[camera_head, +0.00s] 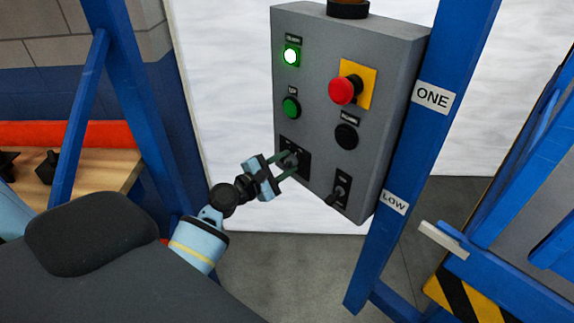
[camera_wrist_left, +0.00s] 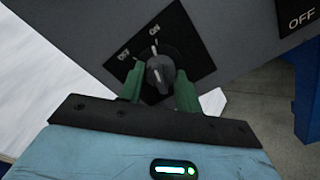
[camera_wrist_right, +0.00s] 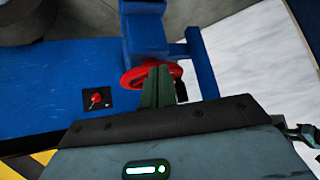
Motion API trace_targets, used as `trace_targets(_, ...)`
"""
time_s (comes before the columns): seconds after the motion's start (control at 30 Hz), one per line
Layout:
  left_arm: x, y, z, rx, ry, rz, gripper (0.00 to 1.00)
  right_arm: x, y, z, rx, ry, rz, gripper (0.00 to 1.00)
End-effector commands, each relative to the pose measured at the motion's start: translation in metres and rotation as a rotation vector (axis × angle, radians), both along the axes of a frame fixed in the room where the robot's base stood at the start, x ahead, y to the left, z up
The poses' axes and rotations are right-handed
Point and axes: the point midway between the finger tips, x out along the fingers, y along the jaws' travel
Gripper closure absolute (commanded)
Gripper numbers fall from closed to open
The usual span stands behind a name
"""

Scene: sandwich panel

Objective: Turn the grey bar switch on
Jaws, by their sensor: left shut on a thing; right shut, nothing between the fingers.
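The grey bar switch (camera_head: 293,158) sits on a black plate at the lower left of the grey control box. In the left wrist view the switch knob (camera_wrist_left: 160,72) is between the green fingers, with OFF and ON marks above it on the plate. My left gripper (camera_head: 284,164) is shut on the knob, one finger on each side. The knob's bar looks near upright; I cannot tell exactly which mark it points at. My right gripper (camera_wrist_right: 158,84) shows only in its own wrist view, shut and empty, away from the box.
The grey box (camera_head: 314,105) also bears a lit green lamp (camera_head: 291,56), a green button (camera_head: 291,107), a red mushroom button (camera_head: 342,91), a black button (camera_head: 346,136) and a lever switch (camera_head: 339,191). A blue post (camera_head: 415,130) stands at its right. A red wheel (camera_wrist_right: 134,78) is behind my right fingers.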

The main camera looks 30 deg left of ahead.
Motion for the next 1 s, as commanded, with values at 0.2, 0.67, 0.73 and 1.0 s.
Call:
trace_targets(0.2,-0.0004,0.0001,-0.0024,0.109,-0.022,-0.002,0.89,-0.0045,0.0003,-0.0075,0.0,0.014,0.001,1.0)
trace_targets(0.67,-0.0001,-0.0001,-0.0004,0.173,-0.04,-0.001,0.89,-0.005,-0.0016,-0.0095,-0.005,0.016,0.008,1.0)
trace_targets(0.73,-0.0001,-0.0002,-0.0002,0.173,-0.04,-0.001,0.89,-0.0049,-0.0018,-0.0094,-0.006,0.016,0.009,1.0)
trace_targets(1.0,-0.0001,-0.0001,-0.0003,0.172,-0.04,-0.001,0.53,-0.0048,-0.002,-0.0094,-0.006,0.016,0.009,1.0)
